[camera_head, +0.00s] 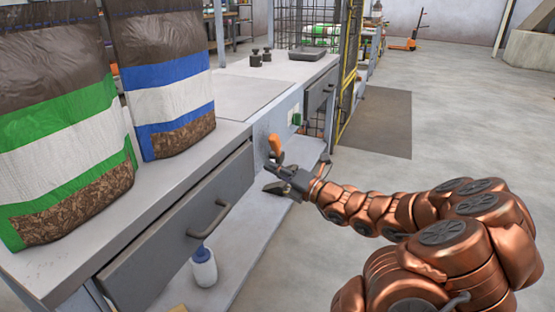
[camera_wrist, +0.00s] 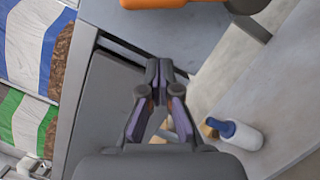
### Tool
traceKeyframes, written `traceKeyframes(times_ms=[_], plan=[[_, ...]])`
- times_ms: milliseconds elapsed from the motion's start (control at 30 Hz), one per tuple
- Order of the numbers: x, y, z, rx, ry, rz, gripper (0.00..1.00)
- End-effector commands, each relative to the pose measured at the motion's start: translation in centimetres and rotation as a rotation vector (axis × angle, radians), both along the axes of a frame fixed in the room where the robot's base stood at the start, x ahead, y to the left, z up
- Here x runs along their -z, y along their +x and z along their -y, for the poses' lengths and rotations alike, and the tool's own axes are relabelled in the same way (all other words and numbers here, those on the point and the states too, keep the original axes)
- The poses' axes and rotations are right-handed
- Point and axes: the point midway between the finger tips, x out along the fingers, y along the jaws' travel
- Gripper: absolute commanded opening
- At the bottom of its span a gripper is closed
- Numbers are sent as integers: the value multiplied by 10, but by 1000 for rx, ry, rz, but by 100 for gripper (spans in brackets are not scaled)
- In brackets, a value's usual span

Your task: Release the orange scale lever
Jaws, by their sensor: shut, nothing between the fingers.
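The orange lever (camera_head: 275,143) sticks out from the grey front panel of the bench, just above my gripper in the head view. In the wrist view the orange lever (camera_wrist: 165,3) lies across the top edge, cut off by the frame, beyond my fingertips. My gripper (camera_head: 268,178) is at the bench front, close below the lever. In the wrist view my gripper (camera_wrist: 159,68) has its fingertips together with nothing between them. It looks apart from the lever in the wrist view.
A grey drawer (camera_head: 180,230) with a bar handle (camera_head: 212,218) is left of my gripper. Two pellet bags (camera_head: 165,80) stand on the bench top (camera_head: 150,205). A white bottle with a blue cap (camera_head: 204,268) stands on the lower shelf.

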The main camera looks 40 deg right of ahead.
Motion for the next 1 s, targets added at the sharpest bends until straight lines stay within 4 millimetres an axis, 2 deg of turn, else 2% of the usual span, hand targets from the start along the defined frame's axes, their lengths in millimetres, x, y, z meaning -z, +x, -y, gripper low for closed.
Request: traceKeyframes(times_ms=[67,200,500,1000], plan=[[0,7,-2,-2,-2,2,0],[-8,13,13,3,-7,3,0],[-19,22,28,3,-4,2,0],[-22,23,29,1,0,2,0]])
